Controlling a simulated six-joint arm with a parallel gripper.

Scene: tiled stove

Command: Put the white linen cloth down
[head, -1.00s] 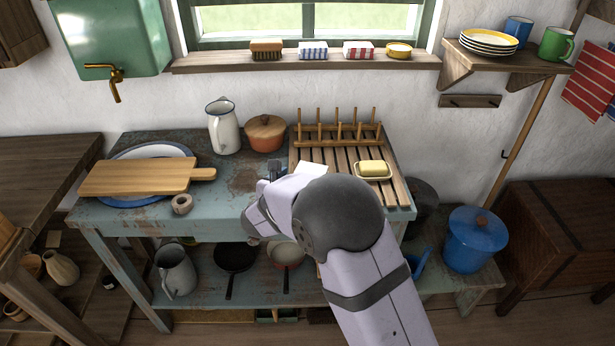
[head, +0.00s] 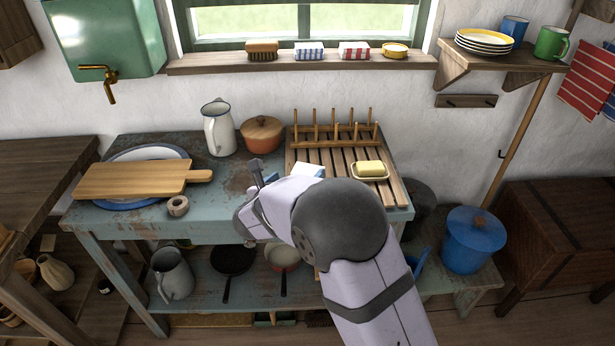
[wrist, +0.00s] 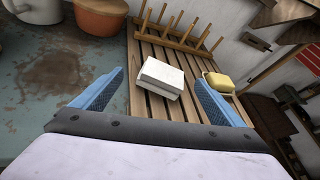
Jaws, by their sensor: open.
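The white linen cloth (wrist: 160,77) is a folded white block in the wrist view. It lies on the slatted wooden rack (wrist: 146,97) and shows between my two blue fingers without either touching it. In the head view the cloth (head: 308,170) is partly hidden behind my arm. My gripper (wrist: 155,90) is open, with its fingers spread on either side of the cloth's place in the picture. In the head view my gripper (head: 262,180) is mostly hidden by my wrist, with one finger showing.
A yellow butter dish (head: 370,170) stands on the rack right of the cloth. A row of wooden pegs (head: 335,130) is behind. An orange lidded pot (head: 262,134), a white jug (head: 218,128) and a cutting board (head: 135,179) are to the left.

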